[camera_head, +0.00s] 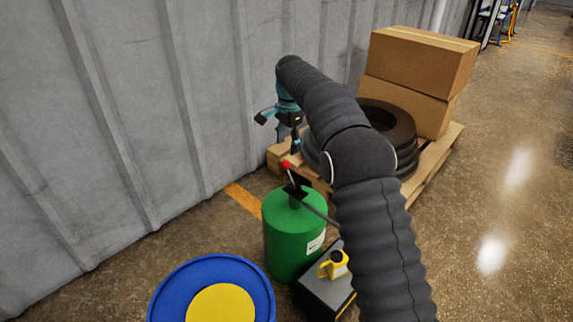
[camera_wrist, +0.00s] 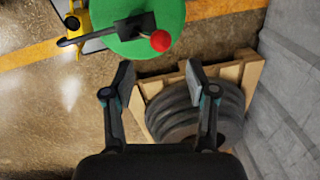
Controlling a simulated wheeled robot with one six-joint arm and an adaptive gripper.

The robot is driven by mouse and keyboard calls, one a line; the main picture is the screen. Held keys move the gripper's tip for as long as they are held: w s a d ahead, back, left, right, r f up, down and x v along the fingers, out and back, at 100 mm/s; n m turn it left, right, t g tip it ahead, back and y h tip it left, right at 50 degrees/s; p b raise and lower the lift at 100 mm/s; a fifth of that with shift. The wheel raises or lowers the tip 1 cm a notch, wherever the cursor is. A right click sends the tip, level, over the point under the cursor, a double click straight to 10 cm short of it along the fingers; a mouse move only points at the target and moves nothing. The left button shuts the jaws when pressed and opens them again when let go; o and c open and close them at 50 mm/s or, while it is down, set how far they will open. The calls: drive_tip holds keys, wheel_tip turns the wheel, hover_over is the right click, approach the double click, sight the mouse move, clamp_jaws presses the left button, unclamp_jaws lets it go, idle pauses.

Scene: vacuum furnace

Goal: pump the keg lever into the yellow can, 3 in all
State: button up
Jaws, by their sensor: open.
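The green keg (camera_head: 290,240) stands on the floor near the picture's middle, with a black pump head on top. Its lever ends in a red knob (camera_head: 285,164), which also shows in the wrist view (camera_wrist: 161,41). The yellow can (camera_head: 334,265) stands on a dark box right of the keg; only a part of the can (camera_wrist: 74,20) shows at the top left of the wrist view. My gripper (camera_wrist: 160,75) is open and empty. In the wrist view the red knob lies beyond the fingertips, between their lines, and does not touch them.
A wooden pallet (camera_head: 433,163) with black tires (camera_head: 392,121) and cardboard boxes (camera_head: 420,60) stands behind the keg. A blue drum (camera_head: 167,290) with a yellow centre is at the front left. A grey wall (camera_head: 130,110) runs along the left. Floor at right is clear.

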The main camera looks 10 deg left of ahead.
sight(286, 162)
drive_tip(key=f, duration=0.4)
drive_tip(key=f+b, duration=0.1)
drive_tip(key=f, duration=0.2)
drive_tip(key=shift+w+a+f, duration=0.2)
drive_tip(key=shift+f, duration=0.2)
clamp_jaws()
